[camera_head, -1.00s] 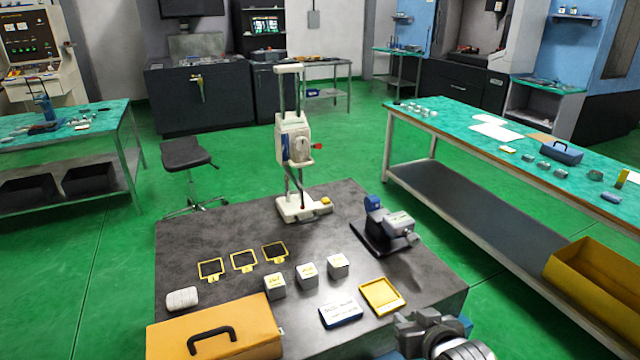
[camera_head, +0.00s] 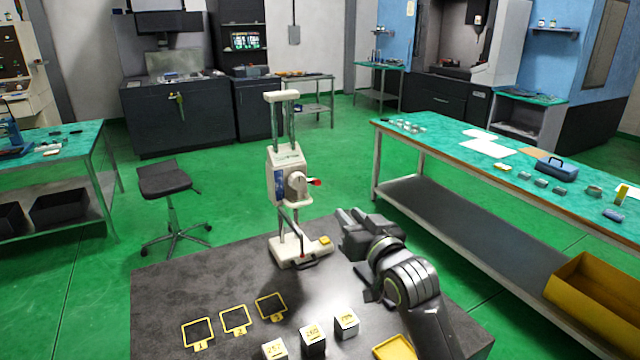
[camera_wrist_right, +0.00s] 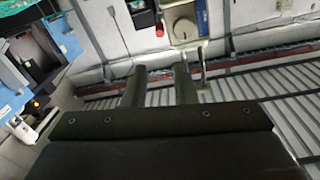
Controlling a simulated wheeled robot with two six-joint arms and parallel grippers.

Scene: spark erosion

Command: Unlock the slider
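A white slider unit (camera_head: 291,180) sits on a vertical column with a white base on the dark table. Its front has a round grey knob (camera_head: 296,184) and a lever with a red tip (camera_head: 315,183) pointing right. My right gripper (camera_head: 345,220) is right of the column, lower than the knob and apart from it. In the right wrist view its two fingers (camera_wrist_right: 160,75) are spread with nothing between them. That view also shows the knob (camera_wrist_right: 182,28) and the red tip (camera_wrist_right: 159,30) beyond the fingers, seen inverted. My left gripper is out of view.
A yellow piece (camera_head: 325,240) is on the column's base. A green-topped bench (camera_head: 450,142) stands to the right.

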